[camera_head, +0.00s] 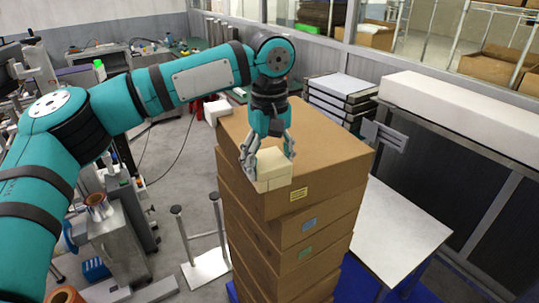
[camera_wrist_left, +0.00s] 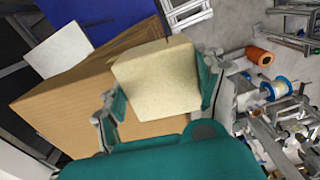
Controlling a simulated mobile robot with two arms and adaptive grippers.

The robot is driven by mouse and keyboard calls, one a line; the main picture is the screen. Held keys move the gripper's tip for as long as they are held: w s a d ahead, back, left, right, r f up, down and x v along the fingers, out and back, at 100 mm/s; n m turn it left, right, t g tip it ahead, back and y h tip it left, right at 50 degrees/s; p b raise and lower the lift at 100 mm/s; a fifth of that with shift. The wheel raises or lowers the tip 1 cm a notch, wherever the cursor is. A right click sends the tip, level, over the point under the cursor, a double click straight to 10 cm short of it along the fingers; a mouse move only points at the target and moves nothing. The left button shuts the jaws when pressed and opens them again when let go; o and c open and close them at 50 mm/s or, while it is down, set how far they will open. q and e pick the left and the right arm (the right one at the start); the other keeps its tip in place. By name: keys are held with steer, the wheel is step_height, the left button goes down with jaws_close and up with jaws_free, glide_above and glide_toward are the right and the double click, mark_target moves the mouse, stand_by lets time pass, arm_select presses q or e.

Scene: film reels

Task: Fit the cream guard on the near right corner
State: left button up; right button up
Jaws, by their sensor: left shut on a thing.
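The cream guard (camera_head: 273,165) is a pale block-like piece at the nearest corner of the top cardboard box (camera_head: 325,152) in the head view. My left gripper (camera_head: 268,152) points down from above and is shut on the guard, with a finger on each side. In the left wrist view, the guard (camera_wrist_left: 157,82) sits between the fingers of my left gripper (camera_wrist_left: 160,92) and overlaps the box (camera_wrist_left: 70,100). Whether the guard is seated on the corner or just above it, I cannot tell. My right gripper is not in view.
The box tops a tall stack of cartons (camera_head: 285,258) on a blue base (camera_head: 360,285). A white-topped table (camera_head: 405,230) stands to the right. A small stand with a white base (camera_head: 207,268) is on the floor at left.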

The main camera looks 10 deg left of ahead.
arm_select(q)
steer(key=shift+f, duration=0.3)
steer(key=shift+s+f, duration=0.15)
steer(key=shift+f, duration=0.05)
steer(key=o, duration=1.2)
steer(key=shift+w, duration=0.2)
steer(key=shift+r, duration=0.1)
